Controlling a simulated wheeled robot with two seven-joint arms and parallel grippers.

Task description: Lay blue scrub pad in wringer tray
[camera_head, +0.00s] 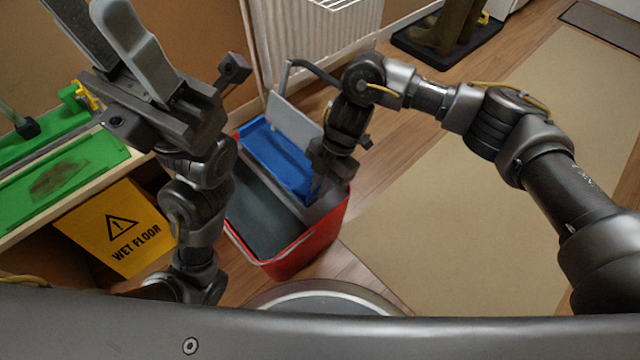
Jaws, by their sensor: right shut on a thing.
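The blue scrub pad (272,153) is a flat, bright blue slab over the grey wringer tray (318,211) at the back of a red bucket (300,257). My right gripper (317,186) points down at the pad's right end and is shut on it. The fingertips are partly hidden by the gripper body, and I cannot tell whether the pad rests fully on the tray floor. My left gripper (108,38) is at the upper left, pointing up, open and empty, well away from the bucket.
A grey plate (294,122) and a dark handle rise behind the tray. A green-topped shelf (100,150) and a yellow wet floor sign (117,228) stand at left. A white radiator (320,40) is behind. A beige mat (480,220) lies clear at right.

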